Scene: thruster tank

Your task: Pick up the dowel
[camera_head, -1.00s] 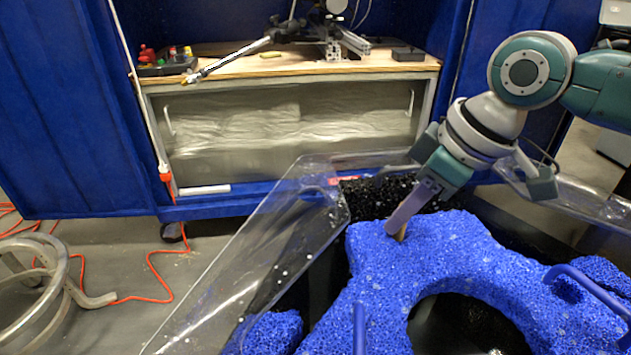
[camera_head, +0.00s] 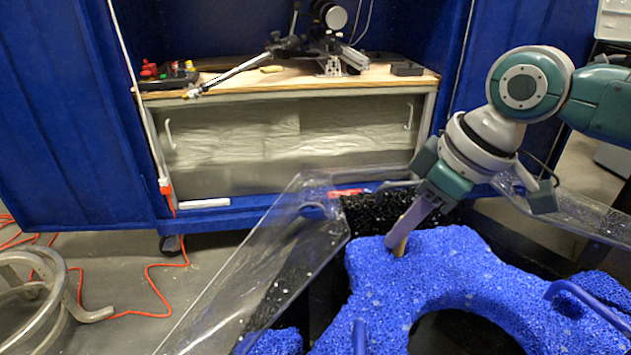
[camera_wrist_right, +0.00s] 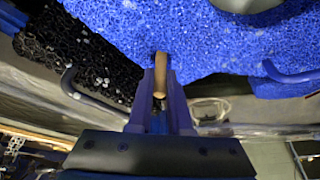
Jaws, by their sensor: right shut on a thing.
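The dowel (camera_head: 401,246) is a short tan wooden peg. It stands at the upper left part of the blue foam-like piece (camera_head: 450,262), and its lower end meets the blue surface. My right gripper (camera_head: 398,243) comes down from the upper right and is shut on the dowel. In the right wrist view the dowel (camera_wrist_right: 160,75) sits between the two fingers (camera_wrist_right: 160,90), with its far end against the blue piece. I cannot tell whether the dowel's end is in a hole or only touching the surface. My left gripper is not in view.
A clear plastic tank wall (camera_head: 270,255) stands left of the blue piece. Black porous material (camera_head: 375,212) lies behind it. The blue piece has a large round opening and raised blue handles (camera_head: 590,300). A blue cabinet with a wooden shelf (camera_head: 300,78) stands behind.

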